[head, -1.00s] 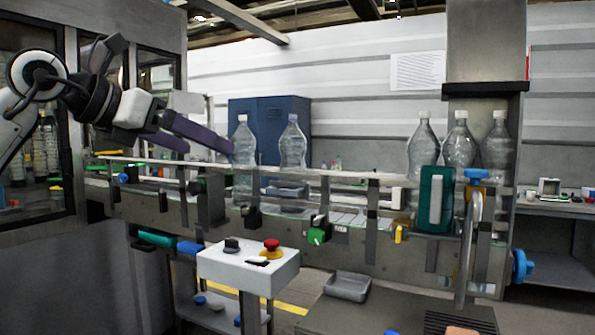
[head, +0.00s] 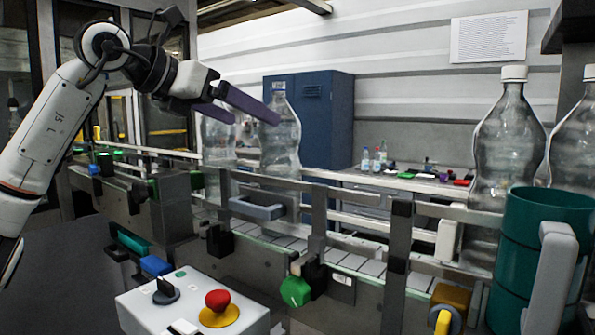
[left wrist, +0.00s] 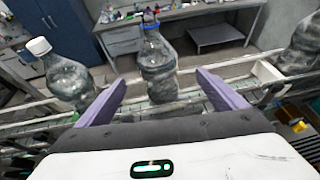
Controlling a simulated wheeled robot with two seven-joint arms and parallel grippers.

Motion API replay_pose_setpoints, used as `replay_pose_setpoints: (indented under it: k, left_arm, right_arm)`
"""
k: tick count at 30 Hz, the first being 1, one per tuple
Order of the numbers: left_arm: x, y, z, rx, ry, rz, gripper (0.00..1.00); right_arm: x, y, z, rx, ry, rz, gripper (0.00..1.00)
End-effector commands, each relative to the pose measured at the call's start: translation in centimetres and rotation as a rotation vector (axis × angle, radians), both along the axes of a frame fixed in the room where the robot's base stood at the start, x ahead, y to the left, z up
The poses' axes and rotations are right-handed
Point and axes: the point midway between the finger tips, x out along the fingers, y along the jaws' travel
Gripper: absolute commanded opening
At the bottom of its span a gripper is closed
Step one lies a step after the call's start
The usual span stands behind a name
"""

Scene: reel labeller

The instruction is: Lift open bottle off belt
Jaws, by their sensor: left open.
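The open bottle (head: 284,150) is clear, stands upright on the belt (head: 270,238), and has a blue ring at its neck. In the left wrist view the open bottle (left wrist: 158,70) stands ahead, between the lines of the two fingers, with no cap visible. My left gripper (head: 254,118) is open and empty, at the bottle's upper part; one purple finger overlaps the bottle in the head view. The wrist view also shows the gripper (left wrist: 161,80) with its fingers apart. I cannot tell whether they touch the bottle. My right gripper is out of view.
A white-capped bottle (left wrist: 66,78) stands to the left of the open one; more bottles (head: 508,140) stand at the right. Rails (head: 350,192) run along the belt. A teal holder (head: 515,255) and a control box with a red button (head: 218,300) are nearer me.

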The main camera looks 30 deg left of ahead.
Motion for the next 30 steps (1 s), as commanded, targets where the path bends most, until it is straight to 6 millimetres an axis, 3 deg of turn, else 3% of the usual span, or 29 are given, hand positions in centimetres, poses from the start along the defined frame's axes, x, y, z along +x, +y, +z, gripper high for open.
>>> replay_pose_setpoints:
  k: [6,13,21,30]
  left_arm:
    - [3.1,-0.6,-1.3,0.000,0.004,-0.002,0.91]
    - [4.8,-0.8,-1.9,0.001,0.003,-0.001,0.91]
    - [8.4,-1.0,-3.2,0.000,0.002,-0.002,0.91]
    - [9.0,-1.0,-3.5,0.001,0.001,0.000,0.91]
  right_arm:
    - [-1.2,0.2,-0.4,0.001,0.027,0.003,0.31]
    - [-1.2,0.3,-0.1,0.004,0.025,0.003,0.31]
    - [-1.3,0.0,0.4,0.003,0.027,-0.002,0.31]
    - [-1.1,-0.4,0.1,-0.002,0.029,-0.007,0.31]
